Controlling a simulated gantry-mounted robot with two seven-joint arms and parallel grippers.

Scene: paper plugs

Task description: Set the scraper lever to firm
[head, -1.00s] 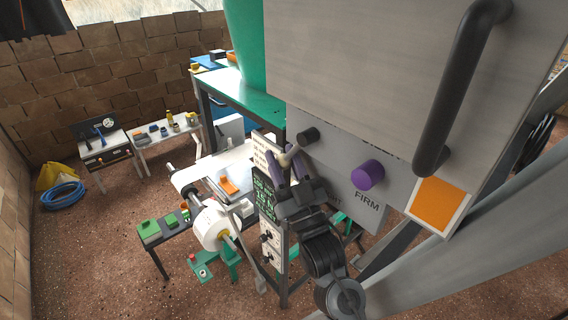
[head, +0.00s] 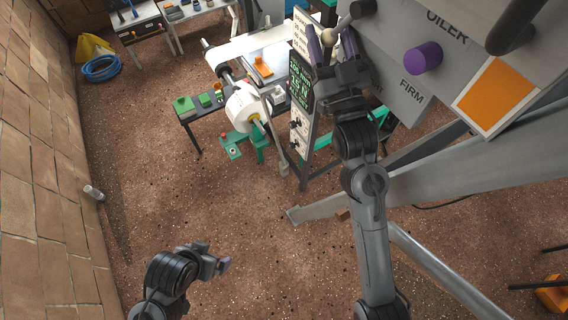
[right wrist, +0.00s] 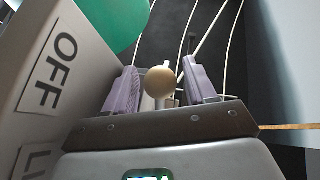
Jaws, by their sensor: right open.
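The scraper lever (head: 343,22) sticks out from a dark round hub on the grey machine panel, pointing down and left away from the FIRM label (head: 412,91). Its pale ball knob (right wrist: 161,81) sits between the two purple fingers of my right gripper (head: 331,43). In the right wrist view, that gripper (right wrist: 168,92) is open, with a gap showing on both sides of the ball. An OFF label (right wrist: 62,73) is on the panel at the left there. My left gripper (head: 214,257) hangs low over the floor, apart from everything, its fingers parted and empty.
A purple knob (head: 423,57) juts from the panel beside the FIRM label, near an orange square plate (head: 495,95). A black board with green writing (head: 301,86) stands close below my right gripper. The brown floor (head: 250,215) is mostly clear.

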